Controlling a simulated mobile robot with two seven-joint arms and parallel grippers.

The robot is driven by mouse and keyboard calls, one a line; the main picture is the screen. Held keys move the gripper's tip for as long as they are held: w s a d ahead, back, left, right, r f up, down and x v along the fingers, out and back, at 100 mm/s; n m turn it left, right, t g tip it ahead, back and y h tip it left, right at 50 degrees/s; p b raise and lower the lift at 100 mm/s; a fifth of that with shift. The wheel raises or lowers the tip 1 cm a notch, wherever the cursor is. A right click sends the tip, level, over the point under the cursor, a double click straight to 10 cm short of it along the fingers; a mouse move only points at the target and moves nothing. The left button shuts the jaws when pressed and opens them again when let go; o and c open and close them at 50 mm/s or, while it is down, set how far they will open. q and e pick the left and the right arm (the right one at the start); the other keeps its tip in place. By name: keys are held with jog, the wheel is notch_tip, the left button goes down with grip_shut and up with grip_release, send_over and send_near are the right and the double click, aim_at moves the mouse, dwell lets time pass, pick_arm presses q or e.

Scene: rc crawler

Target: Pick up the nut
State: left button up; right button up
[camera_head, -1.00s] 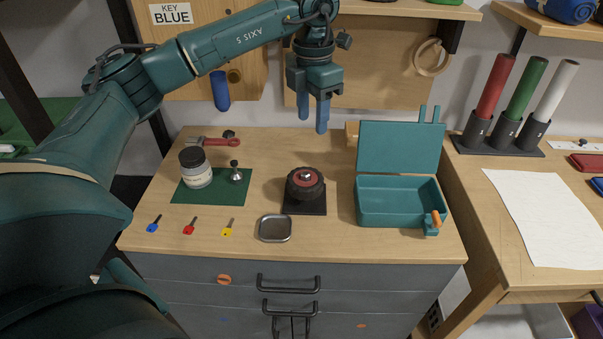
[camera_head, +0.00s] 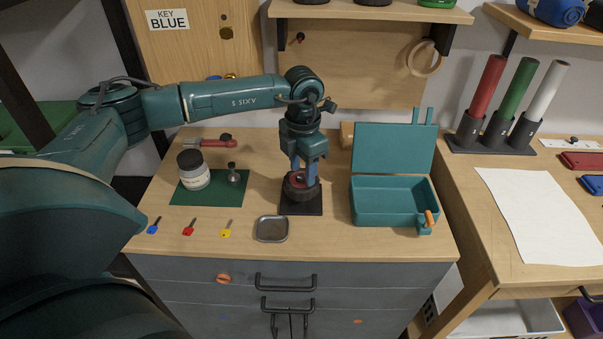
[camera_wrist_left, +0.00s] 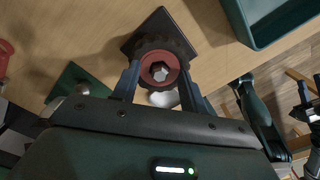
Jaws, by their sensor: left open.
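The nut (camera_wrist_left: 160,71) is a silvery hex piece at the centre of a wheel (camera_wrist_left: 144,47) with a black tyre and red hub. The wheel (camera_head: 293,190) lies flat on a dark square base (camera_head: 301,208) on the workbench. My left gripper (camera_head: 304,180) points down over the wheel, and its blue fingers partly hide the hub in the head view. In the left wrist view the open fingers (camera_wrist_left: 160,80) stand on either side of the nut, with a gap; their exact height above it I cannot tell.
A small metal tray (camera_head: 272,229) stands in front of the wheel. An open teal box (camera_head: 388,222) is to the right. A jar (camera_head: 193,170) stands on a green mat (camera_head: 232,198) to the left. Several keys lie along the front left.

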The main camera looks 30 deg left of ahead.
pick_arm(q)
jog(key=shift+f, duration=0.2)
grip_shut()
dwell(0.3)
jog(key=shift+r, duration=0.15)
